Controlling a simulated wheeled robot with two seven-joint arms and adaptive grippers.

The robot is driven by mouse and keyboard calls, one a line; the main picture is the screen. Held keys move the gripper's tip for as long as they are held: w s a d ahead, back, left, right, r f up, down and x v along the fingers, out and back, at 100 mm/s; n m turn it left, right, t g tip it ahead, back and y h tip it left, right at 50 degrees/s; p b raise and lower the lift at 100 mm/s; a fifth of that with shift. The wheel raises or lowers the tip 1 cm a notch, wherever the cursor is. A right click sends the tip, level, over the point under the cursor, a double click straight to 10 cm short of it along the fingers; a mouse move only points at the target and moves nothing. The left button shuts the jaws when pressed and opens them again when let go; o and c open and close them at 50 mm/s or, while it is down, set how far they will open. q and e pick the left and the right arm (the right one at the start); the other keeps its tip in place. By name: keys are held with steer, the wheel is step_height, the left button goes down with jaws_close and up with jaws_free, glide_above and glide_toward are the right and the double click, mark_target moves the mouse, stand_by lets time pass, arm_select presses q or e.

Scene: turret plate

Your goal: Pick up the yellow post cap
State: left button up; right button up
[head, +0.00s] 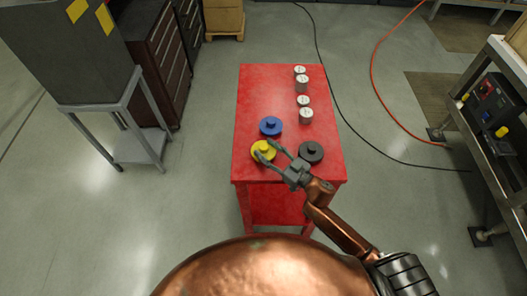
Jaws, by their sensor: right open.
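The yellow post cap (262,152) is a round disc with a raised knob, lying on the red table (255,90) near its front left. My right gripper (265,149) comes in from the right and is open. Its two fingers reach over the yellow cap, one at the far side and one across the cap near its knob. I cannot tell whether the fingers touch the cap. My left gripper does not show.
A blue cap (270,126) lies just behind the yellow one. A black cap (311,152) lies to the right, near my right wrist. Several grey-white cylinders (305,116) stand along the table's right side. The table's back left is bare.

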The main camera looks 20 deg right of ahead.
steer(key=c, duration=0.7)
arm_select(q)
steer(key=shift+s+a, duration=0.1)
arm_select(e)
steer(key=shift+a, duration=0.1)
jaws_close()
